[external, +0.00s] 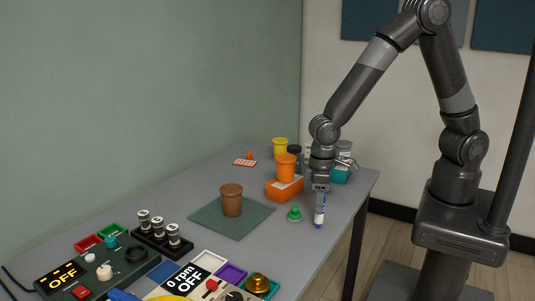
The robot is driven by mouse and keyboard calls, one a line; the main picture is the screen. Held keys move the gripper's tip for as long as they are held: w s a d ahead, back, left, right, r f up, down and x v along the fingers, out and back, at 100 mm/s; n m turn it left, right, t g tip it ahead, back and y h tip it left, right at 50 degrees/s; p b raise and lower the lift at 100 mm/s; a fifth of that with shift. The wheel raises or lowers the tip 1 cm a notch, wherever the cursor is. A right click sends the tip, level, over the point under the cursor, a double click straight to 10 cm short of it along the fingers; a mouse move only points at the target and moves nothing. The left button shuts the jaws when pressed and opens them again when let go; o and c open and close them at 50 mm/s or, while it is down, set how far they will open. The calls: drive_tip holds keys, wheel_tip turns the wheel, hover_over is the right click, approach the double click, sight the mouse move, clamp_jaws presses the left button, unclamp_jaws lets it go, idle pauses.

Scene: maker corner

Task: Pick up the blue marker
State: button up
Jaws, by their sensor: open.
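The blue marker (319,216) stands upright near the right edge of the table, with a white and blue body. My gripper (320,190) points straight down right above the marker, with its fingers at the marker's upper end. The jaws are open. The marker's top is partly hidden by the fingers, and I cannot tell whether they touch it.
A green knobbed piece (294,213) sits just left of the marker. A brown cup (231,200) is on a dark green mat (240,222). Control panels fill the front of the table.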

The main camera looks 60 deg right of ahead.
sight(318, 219)
wheel_tip(318, 219, down, 4)
drive_tip(key=shift+s+d+f, duration=0.1)
drive_tip(key=shift+f, duration=0.15)
drive_tip(key=c, duration=1.1)
